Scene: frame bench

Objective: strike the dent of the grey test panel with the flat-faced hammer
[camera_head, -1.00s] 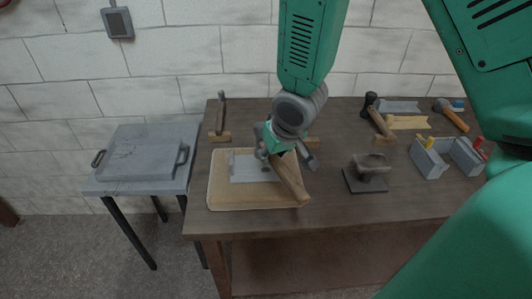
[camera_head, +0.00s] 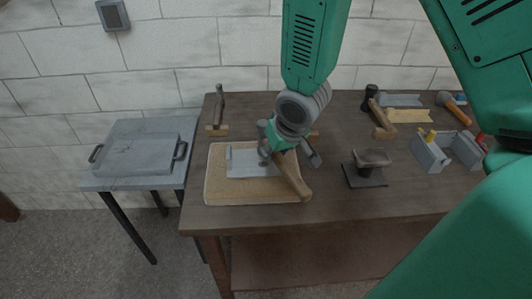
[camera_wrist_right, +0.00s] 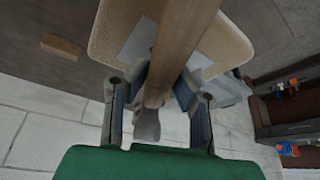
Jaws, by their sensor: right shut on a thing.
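The grey test panel (camera_head: 240,164) lies flat on a tan pad (camera_head: 232,195) at the left of the bench; both also show in the wrist view, the panel (camera_wrist_right: 137,43) and the pad (camera_wrist_right: 110,30). The dent cannot be made out. My right gripper (camera_head: 284,150) is over the panel's right part, shut on the wooden handle (camera_head: 293,180) of a hammer. In the wrist view the handle (camera_wrist_right: 183,35) runs between the fingers (camera_wrist_right: 158,95), with a grey head (camera_wrist_right: 147,125) at its lower end. Whether its face touches the panel cannot be told. My left gripper is not in view.
A hammer (camera_head: 219,103) stands on a wooden rest behind the pad. A dark block on a base (camera_head: 368,165), a black-headed hammer (camera_head: 371,98), an orange-handled hammer (camera_head: 455,112) and a grey bin (camera_head: 427,156) occupy the right. A grey lidded plate (camera_head: 137,147) is on a side table.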

